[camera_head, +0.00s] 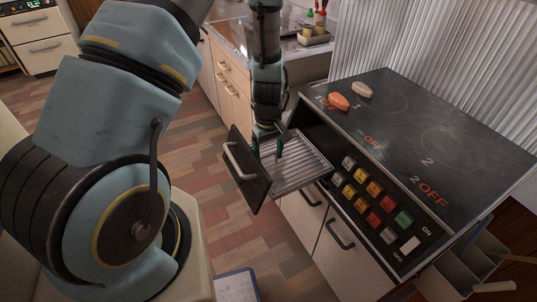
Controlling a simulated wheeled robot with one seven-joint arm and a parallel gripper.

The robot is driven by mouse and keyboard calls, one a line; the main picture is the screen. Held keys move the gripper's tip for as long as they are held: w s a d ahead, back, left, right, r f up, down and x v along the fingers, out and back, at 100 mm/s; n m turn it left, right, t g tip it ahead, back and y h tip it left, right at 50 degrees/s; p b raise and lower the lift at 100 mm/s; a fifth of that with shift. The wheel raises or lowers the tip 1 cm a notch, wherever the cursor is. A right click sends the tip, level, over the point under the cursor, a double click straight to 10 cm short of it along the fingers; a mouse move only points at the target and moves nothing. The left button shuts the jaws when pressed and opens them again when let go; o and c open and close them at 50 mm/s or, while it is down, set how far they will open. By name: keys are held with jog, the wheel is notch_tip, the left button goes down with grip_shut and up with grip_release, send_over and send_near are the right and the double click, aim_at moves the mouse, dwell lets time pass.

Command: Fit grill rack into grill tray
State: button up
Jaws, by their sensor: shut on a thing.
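The grill tray (290,188) is pulled out to the left from the opening under the hob, with a dark front panel (249,186) and pale handle (238,162). A ribbed metal grill rack (305,160) lies over the tray. At this size I cannot tell whether it is fully seated or slightly raised. My gripper (267,152) points down at the rack's left end, just inside the front panel. It is shut on the rack; the exact contact is small and partly hidden by the fingers.
The hob (430,125) stands right of the tray, with an orange piece (338,101) and a cream piece (362,89) on top. Coloured buttons (374,188) line its front. Cupboards are below. Floor (200,150) is clear left of the tray.

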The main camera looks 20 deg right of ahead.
jog(key=o, duration=1.4)
notch_tip(320, 180, up, 11)
jog(key=b, duration=0.1)
jog(key=shift+f, duration=0.15)
